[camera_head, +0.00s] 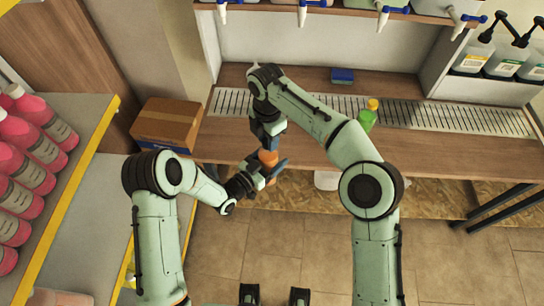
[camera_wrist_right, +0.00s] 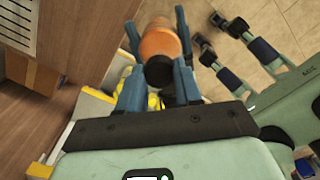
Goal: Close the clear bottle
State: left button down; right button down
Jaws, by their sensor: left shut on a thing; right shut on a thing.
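A clear bottle with orange contents (camera_head: 268,157) is held off the floor in front of the counter. It also shows in the right wrist view (camera_wrist_right: 160,40), with a dark cap (camera_wrist_right: 159,73) at its near end. My left gripper (camera_head: 270,169) comes in from the left and is shut around the bottle's body. My right gripper (camera_head: 268,140) points down from above and is shut on the dark cap, its blue fingers (camera_wrist_right: 159,85) on either side. The cap looks in line with the bottle and against its neck. Whether it is seated is hidden.
The wooden counter (camera_head: 420,160) with a drain grate (camera_head: 440,116) lies behind. A green bottle with a yellow cap (camera_head: 368,115), a blue sponge (camera_head: 342,75) and a cardboard box (camera_head: 168,124) stand on or beside it. Pink bottles (camera_head: 35,115) fill the left shelf.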

jog(key=m, duration=2.7)
jog(key=shift+m, duration=0.3)
jog(key=c, duration=0.7)
grip_release()
jog(key=shift+r, duration=5.9)
